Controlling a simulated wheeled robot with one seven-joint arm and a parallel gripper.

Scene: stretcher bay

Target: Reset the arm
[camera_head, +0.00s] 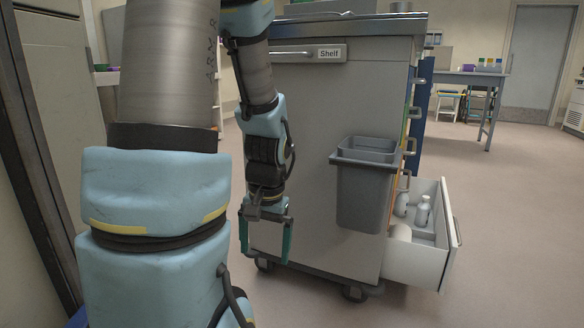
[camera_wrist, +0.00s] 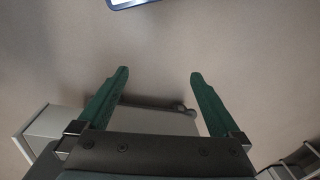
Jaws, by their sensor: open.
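My arm hangs in front of the left side of a grey cart (camera_head: 318,105) in the head view. My gripper (camera_head: 264,250) points down beside the cart's lower side panel, with its two green fingers apart. I cannot tell whether the gripper touches the cart.
A grey bin (camera_head: 364,190) hangs on the cart's side, right of my gripper. An open drawer (camera_head: 420,262) with bottles (camera_head: 422,212) juts out at the cart's right. A table (camera_head: 470,76) stands farther back. The floor (camera_head: 510,200) at right is clear.

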